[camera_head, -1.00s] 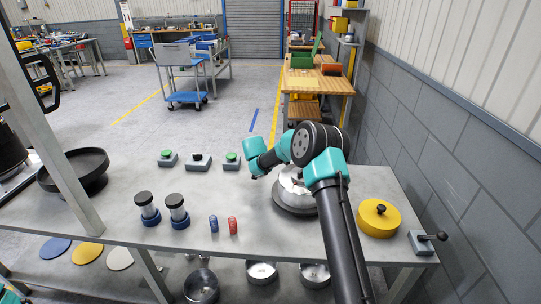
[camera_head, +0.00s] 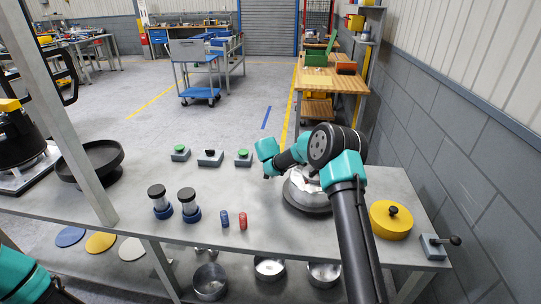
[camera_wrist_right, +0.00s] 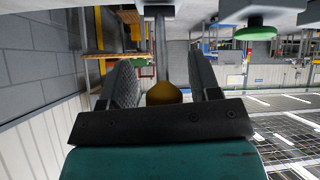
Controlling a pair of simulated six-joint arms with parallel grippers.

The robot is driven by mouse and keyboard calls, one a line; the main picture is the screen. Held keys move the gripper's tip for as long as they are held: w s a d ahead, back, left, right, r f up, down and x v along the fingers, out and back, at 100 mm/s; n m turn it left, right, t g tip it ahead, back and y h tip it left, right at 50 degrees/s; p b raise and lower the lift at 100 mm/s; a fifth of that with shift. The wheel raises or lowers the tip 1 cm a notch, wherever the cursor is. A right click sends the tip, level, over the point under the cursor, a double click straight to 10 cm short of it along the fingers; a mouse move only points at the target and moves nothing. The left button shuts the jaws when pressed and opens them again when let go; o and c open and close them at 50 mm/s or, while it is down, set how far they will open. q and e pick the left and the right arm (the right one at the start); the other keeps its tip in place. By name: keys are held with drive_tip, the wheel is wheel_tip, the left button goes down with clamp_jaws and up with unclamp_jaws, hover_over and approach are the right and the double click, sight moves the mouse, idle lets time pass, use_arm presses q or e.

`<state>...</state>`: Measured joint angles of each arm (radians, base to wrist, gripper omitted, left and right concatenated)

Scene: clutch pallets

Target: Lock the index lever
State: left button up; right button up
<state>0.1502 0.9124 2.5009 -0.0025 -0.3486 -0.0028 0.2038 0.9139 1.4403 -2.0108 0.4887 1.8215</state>
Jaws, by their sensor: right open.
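The index lever is probably the black-knobbed lever (camera_head: 452,240) on a small grey box (camera_head: 433,248) at the bench's right front corner. The lever sticks out to the right of its box. My right gripper (camera_head: 268,176) is left of the round metal housing, far from the lever, small and partly hidden by its wrist. In the right wrist view the right gripper (camera_wrist_right: 165,85) is open. A brownish-yellow rounded thing (camera_wrist_right: 165,94) shows between its fingers; I cannot tell what it is or whether it is touched. My left gripper is out of view; only a teal arm part shows lower left.
A yellow round cover (camera_head: 391,220) with a black knob sits beside the lever box. The metal housing (camera_head: 306,192) is under my right arm. Button boxes (camera_head: 210,158), two dark-topped cylinders (camera_head: 188,205), blue and red pieces (camera_head: 242,221) and a black dish (camera_head: 92,160) stand on the bench.

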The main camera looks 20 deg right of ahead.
drive_tip(key=shift+a+r, duration=0.1)
drive_tip(key=shift+r, duration=0.05)
drive_tip(key=shift+s+a+r, duration=0.25)
drive_tip(key=shift+s+r, duration=0.2)
drive_tip(key=v, duration=1.5)
drive_tip(key=shift+s+r, duration=0.25)
drive_tip(key=shift+s, duration=0.05)
drive_tip(key=shift+a, duration=0.15)
